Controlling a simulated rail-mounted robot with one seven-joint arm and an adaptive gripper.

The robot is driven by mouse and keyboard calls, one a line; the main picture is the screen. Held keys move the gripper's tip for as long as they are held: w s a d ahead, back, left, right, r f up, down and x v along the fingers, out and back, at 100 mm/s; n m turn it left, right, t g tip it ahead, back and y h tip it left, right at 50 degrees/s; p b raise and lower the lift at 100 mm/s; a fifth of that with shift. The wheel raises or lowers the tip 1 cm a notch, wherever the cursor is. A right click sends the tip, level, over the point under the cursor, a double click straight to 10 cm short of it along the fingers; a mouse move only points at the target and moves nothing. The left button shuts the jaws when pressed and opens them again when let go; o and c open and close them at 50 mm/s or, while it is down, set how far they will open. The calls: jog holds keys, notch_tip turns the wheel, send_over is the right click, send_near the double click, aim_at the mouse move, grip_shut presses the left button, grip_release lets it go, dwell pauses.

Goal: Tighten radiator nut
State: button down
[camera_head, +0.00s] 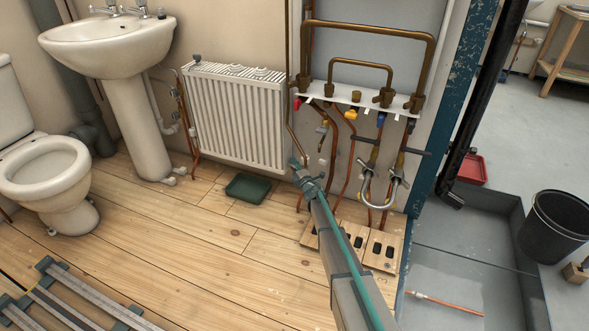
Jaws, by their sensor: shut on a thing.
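The white panel radiator (235,115) hangs on the wall left of the pipe panel. My arm reaches up from the bottom of the picture. My gripper (295,164) is at the radiator's lower right corner, shut on the small radiator nut there. The nut itself is hidden behind the jaws, so its seating and turn cannot be seen. A thin copper pipe (291,135) comes down the wall just above my gripper.
Right of my gripper are hanging copper pipes, a braided hose loop (380,190) and wooden floor boxes (383,250). A dark green tray (246,188) lies below the radiator. A pedestal sink (108,45) and toilet (45,170) stand left. The middle floorboards are clear.

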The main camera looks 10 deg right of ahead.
jog(key=c, duration=0.8)
grip_release()
jog(key=shift+o, duration=0.2)
jog(key=shift+s, duration=0.1)
jog(key=v, duration=1.2)
